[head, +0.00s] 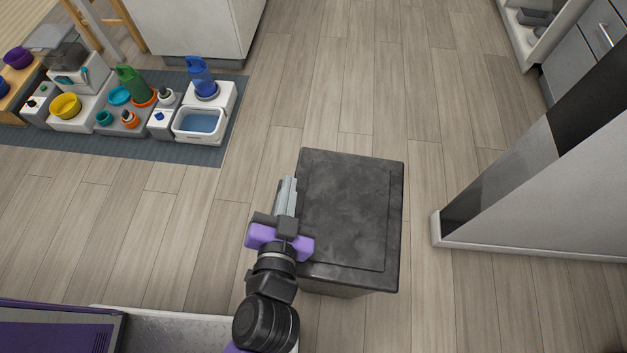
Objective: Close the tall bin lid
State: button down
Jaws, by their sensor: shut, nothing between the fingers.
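The tall bin (345,287) is dark grey and stands on the wood floor, seen from above. Its lid (345,215) is a flat dark panel that lies over the top and looks level. A thin seam shows along its right and front edges. My gripper (289,183) is shut and empty, at the left edge of the lid, pointing toward the back. I cannot tell whether its fingers touch the lid. My arm hides part of the bin's front left corner.
A grey mat (205,147) at the upper left holds several bowls, bottles and a white tub of water (199,124). A light wall end (540,215) stands to the right. White cabinets (200,30) are at the back. The floor behind the bin is clear.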

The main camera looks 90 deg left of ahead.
jog(key=s+f+n+b, duration=0.1)
jog(key=f, duration=0.2)
jog(key=s+f+n+b, duration=0.1)
jog(key=f, duration=0.2)
jog(key=s+f+n+t+b, duration=0.1)
jog(key=f+b, duration=0.1)
jog(key=f, duration=0.1)
jog(key=shift+s+a+f, duration=0.1)
jog(key=shift+a+f, duration=0.15)
jog(key=shift+f, duration=0.15)
jog(key=shift+s+f+n+b, duration=0.1)
jog(key=shift+f+n+b, duration=0.35)
jog(key=shift+f, duration=0.4)
jog(key=shift+d+f+h, duration=0.1)
jog(key=shift+f+h, duration=0.1)
jog(key=shift+h, duration=0.1)
jog(key=shift+r, duration=0.15)
notch_tip(320, 180, up, 5)
jog(key=p, duration=0.4)
jog(key=shift+f, duration=0.2)
jog(key=v, duration=1)
